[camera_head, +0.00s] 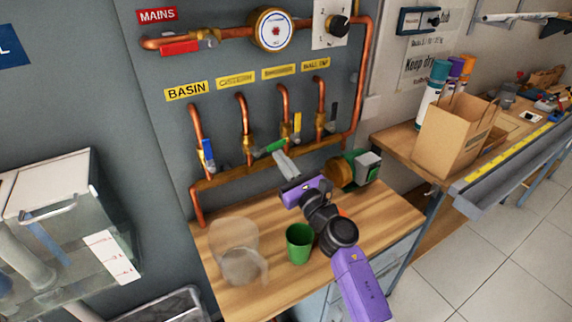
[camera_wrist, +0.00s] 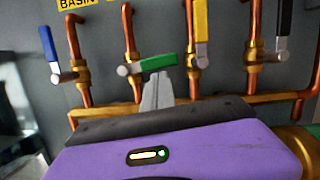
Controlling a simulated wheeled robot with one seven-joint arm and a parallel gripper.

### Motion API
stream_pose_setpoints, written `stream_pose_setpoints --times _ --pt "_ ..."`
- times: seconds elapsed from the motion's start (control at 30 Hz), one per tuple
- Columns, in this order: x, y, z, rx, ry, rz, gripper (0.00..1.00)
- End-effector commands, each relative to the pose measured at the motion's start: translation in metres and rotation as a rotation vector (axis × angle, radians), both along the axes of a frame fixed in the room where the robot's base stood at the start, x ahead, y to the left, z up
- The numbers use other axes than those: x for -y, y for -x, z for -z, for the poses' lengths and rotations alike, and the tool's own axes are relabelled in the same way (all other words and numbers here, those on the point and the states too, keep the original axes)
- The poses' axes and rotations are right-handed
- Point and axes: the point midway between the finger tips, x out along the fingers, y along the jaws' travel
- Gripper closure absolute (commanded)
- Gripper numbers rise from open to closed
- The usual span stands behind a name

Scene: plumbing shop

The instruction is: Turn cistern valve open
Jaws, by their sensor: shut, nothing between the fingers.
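The cistern valve is second from the left on the copper manifold, below the yellow CISTERN label (camera_head: 235,82). Its green lever (camera_head: 270,147) lies nearly level across its pipe and points right. The green lever (camera_wrist: 158,63) also shows in the wrist view, with the valve's metal body at its left end. My gripper (camera_head: 283,160) is shut and empty. Its fingertips (camera_wrist: 163,76) appear just under the lever's right part. I cannot tell whether they touch it.
The neighbouring valves have a blue lever (camera_head: 207,152), a yellow lever (camera_head: 297,123) and a black lever (camera_head: 334,112), all roughly upright. A red lever (camera_head: 180,48) lies along the mains pipe. A green cup (camera_head: 299,245) and a clear jug (camera_head: 236,250) stand on the wooden bench below.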

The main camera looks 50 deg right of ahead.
Motion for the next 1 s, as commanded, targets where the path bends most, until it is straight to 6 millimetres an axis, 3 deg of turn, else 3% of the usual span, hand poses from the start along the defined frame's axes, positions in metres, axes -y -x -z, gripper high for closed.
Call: stream_pose_setpoints --times 1.0 --pt "0.0025 0.0005 -0.0090 -0.035 0.127 0.000 1.00"
